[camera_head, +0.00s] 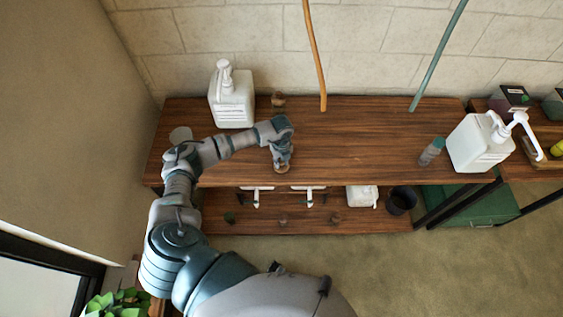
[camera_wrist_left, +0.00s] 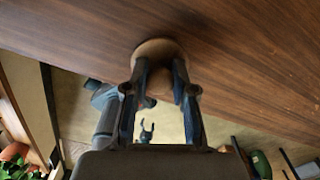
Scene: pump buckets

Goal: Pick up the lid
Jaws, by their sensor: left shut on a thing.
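My left gripper (camera_head: 282,155) reaches over the front part of the wooden table and points down. It is shut on a small light-brown lid (camera_head: 282,168). In the left wrist view, the round tan lid (camera_wrist_left: 158,46) shows at the tips of the two dark fingers (camera_wrist_left: 162,75), which stand on either side of its middle part. The fingers hide part of it. I cannot tell whether the lid touches the table top or is just above it.
A white pump bottle (camera_head: 231,100) stands at the back left and another (camera_head: 480,145) at the right, beside a small grey-capped bottle (camera_head: 431,151). A small brown object (camera_head: 278,100) stands behind my gripper. The table's middle (camera_head: 350,145) is clear. A lower shelf (camera_head: 300,222) holds several things.

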